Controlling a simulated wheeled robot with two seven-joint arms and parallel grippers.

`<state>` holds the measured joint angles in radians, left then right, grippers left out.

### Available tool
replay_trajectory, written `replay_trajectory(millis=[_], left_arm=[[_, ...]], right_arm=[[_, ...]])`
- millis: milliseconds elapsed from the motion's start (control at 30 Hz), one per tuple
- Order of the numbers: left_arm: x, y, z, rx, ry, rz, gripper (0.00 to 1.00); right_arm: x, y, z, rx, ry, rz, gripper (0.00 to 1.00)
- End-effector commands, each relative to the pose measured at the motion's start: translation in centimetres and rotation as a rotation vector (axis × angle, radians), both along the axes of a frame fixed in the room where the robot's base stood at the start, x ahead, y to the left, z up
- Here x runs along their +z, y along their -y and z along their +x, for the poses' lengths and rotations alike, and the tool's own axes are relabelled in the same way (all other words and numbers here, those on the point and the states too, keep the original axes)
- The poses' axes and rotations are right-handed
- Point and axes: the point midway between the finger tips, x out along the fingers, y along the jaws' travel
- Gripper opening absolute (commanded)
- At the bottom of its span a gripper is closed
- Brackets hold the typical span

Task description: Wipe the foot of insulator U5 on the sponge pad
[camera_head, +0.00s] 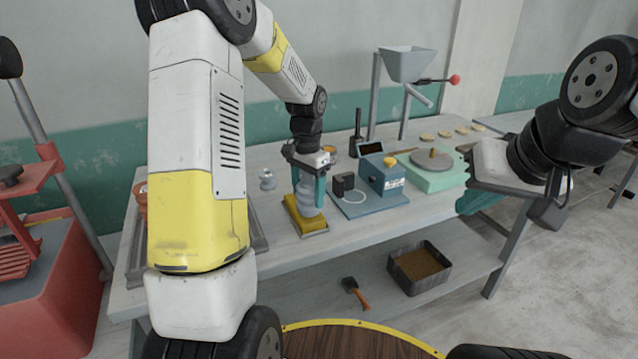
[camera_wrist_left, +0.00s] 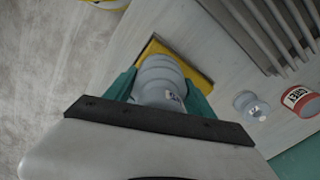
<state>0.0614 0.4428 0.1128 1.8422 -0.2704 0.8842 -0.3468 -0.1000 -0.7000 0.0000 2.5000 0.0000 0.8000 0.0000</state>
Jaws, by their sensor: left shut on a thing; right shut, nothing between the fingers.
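A grey ribbed insulator (camera_head: 308,196) stands upright between the fingers of my left gripper (camera_head: 308,185). It also shows in the left wrist view (camera_wrist_left: 160,80), with a small label too blurred to read surely. The left gripper is shut on it. Its lower end is at the yellow sponge pad (camera_head: 303,225), which also shows in the left wrist view (camera_wrist_left: 197,72). Whether the foot touches the pad or is just above it, I cannot tell. My right gripper (camera_head: 468,180) is shut and empty, off the right side of the table.
A second, smaller insulator (camera_head: 267,180) stands left of the pad. A slatted rack (camera_wrist_left: 270,30) and a red-and-white tin (camera_wrist_left: 300,101) are near it. A blue device (camera_head: 382,175) and a green turntable base (camera_head: 437,172) stand right. A tray (camera_head: 420,267) sits on the lower shelf.

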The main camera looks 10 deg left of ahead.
Motion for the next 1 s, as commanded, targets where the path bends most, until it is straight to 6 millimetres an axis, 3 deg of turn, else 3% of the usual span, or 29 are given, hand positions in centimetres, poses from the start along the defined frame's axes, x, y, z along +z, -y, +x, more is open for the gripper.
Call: replay_trajectory(millis=[1000], left_arm=[[-0.62, 0.01, 0.05, 0.0, 0.001, 0.0, 0.0]], right_arm=[[0.0, 0.0, 0.0, 0.0, 0.0, 0.0, 0.0]])
